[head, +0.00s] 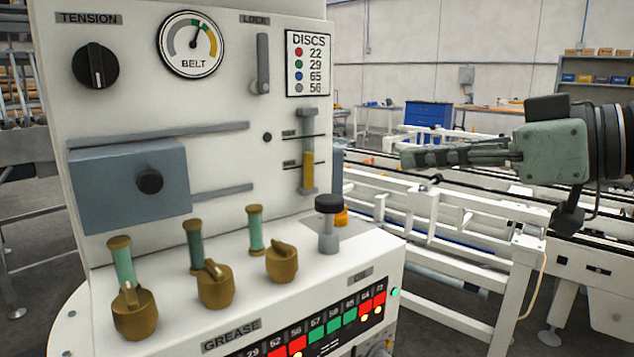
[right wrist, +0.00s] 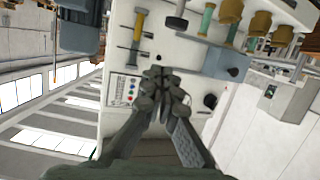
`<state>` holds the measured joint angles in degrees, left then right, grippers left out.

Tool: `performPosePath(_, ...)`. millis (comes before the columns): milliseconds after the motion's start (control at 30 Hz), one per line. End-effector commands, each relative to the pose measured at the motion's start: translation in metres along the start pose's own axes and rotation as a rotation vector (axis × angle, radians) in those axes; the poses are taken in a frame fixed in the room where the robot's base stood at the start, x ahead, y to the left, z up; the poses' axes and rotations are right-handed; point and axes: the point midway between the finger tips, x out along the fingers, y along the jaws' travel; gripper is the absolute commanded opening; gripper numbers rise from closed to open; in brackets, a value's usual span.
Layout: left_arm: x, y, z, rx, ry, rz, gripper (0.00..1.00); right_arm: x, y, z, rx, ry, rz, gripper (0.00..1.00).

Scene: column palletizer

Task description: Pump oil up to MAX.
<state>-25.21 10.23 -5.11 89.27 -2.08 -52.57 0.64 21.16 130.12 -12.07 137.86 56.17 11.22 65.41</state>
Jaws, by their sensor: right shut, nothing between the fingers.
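The oil gauge (head: 308,160) is a vertical tube on the right of the white panel, with yellow oil in its lower part. Two dark lines cross it; the oil top lies between them, nearer the lower one. The oil pump (head: 328,225) stands on the ledge below, a grey post with a black round knob. My right gripper (head: 405,158) is to the right of the panel, pointing left, its fingers closed and empty, apart from the pump. In the right wrist view, the gripper (right wrist: 160,75) shows closed in front of the panel, and the gauge (right wrist: 138,28) appears beyond it. My left gripper is not in view.
Several brass grease knobs (head: 282,262) and green tubes stand left of the pump. The panel bears a tension knob (head: 95,65), belt dial (head: 191,44), lock lever (head: 263,63) and grey sliding cover (head: 130,185). White conveyor frames (head: 460,215) stand behind my right arm.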

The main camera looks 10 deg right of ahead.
Motion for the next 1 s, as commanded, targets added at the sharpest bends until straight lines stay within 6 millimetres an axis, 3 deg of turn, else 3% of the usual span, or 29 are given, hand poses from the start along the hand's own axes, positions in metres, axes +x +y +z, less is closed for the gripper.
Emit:
performPosePath(200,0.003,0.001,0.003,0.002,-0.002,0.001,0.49,-0.007,-0.010,-0.010,0.017,-0.004,-0.006,0.00)
performPosePath(633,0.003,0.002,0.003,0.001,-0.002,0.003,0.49,-0.006,-0.011,-0.010,0.019,-0.004,-0.008,0.00)
performPosePath(933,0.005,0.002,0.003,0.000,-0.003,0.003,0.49,0.025,-0.011,-0.007,0.022,-0.006,-0.012,0.00)
performPosePath(1000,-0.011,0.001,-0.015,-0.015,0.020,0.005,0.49,0.035,-0.011,-0.006,0.021,-0.007,-0.012,0.00)
